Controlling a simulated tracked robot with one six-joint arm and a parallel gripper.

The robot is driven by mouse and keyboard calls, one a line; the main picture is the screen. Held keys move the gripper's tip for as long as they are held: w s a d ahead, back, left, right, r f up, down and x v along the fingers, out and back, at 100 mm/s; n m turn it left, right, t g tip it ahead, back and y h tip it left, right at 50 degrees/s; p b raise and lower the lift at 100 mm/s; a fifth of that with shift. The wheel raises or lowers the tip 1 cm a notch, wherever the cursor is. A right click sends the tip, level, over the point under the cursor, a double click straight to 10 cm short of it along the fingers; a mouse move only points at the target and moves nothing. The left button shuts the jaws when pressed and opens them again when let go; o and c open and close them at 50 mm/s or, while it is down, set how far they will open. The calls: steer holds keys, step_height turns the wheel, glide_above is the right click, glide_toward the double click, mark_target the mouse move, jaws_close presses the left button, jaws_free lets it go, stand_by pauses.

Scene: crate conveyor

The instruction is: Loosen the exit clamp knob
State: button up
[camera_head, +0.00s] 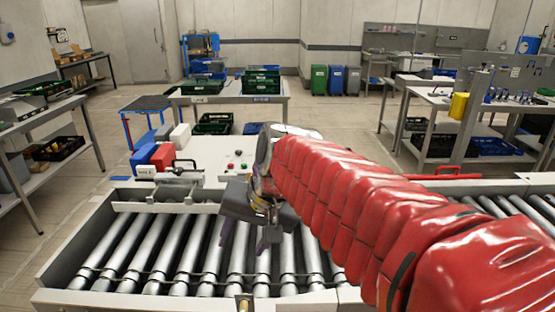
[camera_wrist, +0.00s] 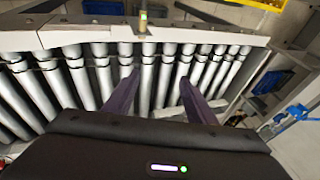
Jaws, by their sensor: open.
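My gripper (camera_head: 250,240) is above the conveyor rollers (camera_head: 150,255) in the head view, at the end of my red-sleeved arm. In the wrist view my gripper (camera_wrist: 160,82) shows two purple fingers spread apart, with only rollers behind the gap. A small brass-coloured fitting (camera_head: 243,303) stands on the conveyor's near rail. It also shows in the wrist view (camera_wrist: 143,21), beyond the fingertips and apart from them. I cannot tell whether it is the exit clamp knob. A grey metal bracket (camera_head: 180,178) with a bar sits at the rollers' far left side.
A white panel with buttons (camera_head: 235,158) lies behind the rollers, with red, blue and white blocks at its left. A table with green crates (camera_head: 262,82) stands farther back. Shelves (camera_head: 40,130) stand at left and benches (camera_head: 470,105) at right. The floor between is mostly open.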

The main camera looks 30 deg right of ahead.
steer(key=s+a+f+n+h, duration=0.1)
steer(key=s+f+n, duration=0.1)
steer(key=s, duration=0.3)
steer(key=s+a+f+n+t, duration=0.1)
steer(key=s+f+n, duration=0.2)
steer(key=s+n, duration=0.1)
steer(key=shift+s+h, duration=0.4)
steer(key=shift+s, duration=0.25)
steer(key=shift+a, duration=0.1)
steer(key=shift+c, duration=0.6)
